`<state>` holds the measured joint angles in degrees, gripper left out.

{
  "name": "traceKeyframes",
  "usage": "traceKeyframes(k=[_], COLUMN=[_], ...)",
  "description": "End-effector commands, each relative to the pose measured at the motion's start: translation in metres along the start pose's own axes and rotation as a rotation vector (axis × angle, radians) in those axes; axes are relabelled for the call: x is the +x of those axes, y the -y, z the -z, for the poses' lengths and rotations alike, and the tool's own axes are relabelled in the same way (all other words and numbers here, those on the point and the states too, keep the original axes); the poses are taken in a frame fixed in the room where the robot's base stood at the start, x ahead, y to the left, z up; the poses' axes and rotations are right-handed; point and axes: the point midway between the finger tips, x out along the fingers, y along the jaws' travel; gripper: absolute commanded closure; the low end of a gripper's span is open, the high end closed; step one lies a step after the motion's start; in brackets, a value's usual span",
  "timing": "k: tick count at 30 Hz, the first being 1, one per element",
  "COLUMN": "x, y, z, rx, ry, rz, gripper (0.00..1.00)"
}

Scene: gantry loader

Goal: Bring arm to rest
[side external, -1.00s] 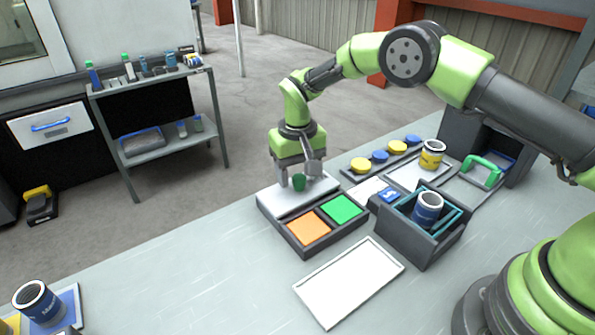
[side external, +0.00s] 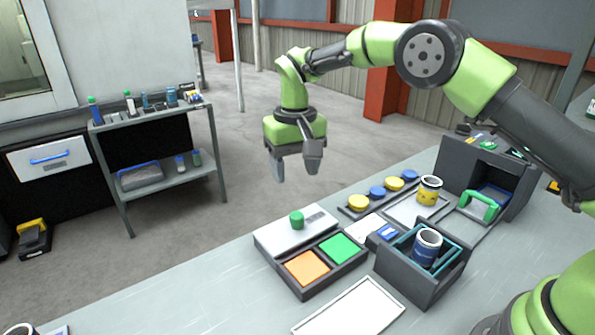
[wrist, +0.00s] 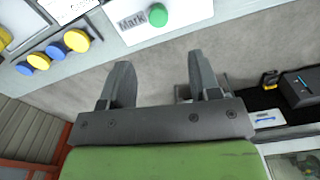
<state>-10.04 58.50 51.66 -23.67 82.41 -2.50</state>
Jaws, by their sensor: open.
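My gripper (side external: 296,170) is open and empty in the side view, raised above and behind the white plate (side external: 272,236). A green knob (side external: 297,219) stands on that plate, below the fingers and apart from them. In the wrist view my gripper (wrist: 163,85) shows two spread fingers with nothing between them. The green knob (wrist: 158,15) and the white plate, marked "Mark", show at the top of that view.
Orange (side external: 307,268) and green (side external: 340,248) squares sit in a dark tray before the plate. A grey bin (side external: 411,285) holds a blue can (side external: 427,247). A yellow can (side external: 429,190) and several yellow and blue discs stand behind. A shelf (side external: 160,180) is at left.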

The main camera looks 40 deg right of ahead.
Motion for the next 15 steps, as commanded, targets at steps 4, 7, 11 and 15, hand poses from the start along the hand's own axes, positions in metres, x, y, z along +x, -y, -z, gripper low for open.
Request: traceKeyframes(k=[4, 7, 11, 15], x=[-0.017, -0.048, -0.096, -0.139], y=[-0.003, -0.009, -0.023, -0.039], z=[-0.003, -0.011, -0.034, -0.070], rx=[0.005, 0.012, 0.028, 0.046], ry=[-0.019, -0.056, -0.121, -0.197], rz=[0.015, 0.042, 0.091, 0.143], gripper=[0.43, 0.43, 0.43, 0.43])
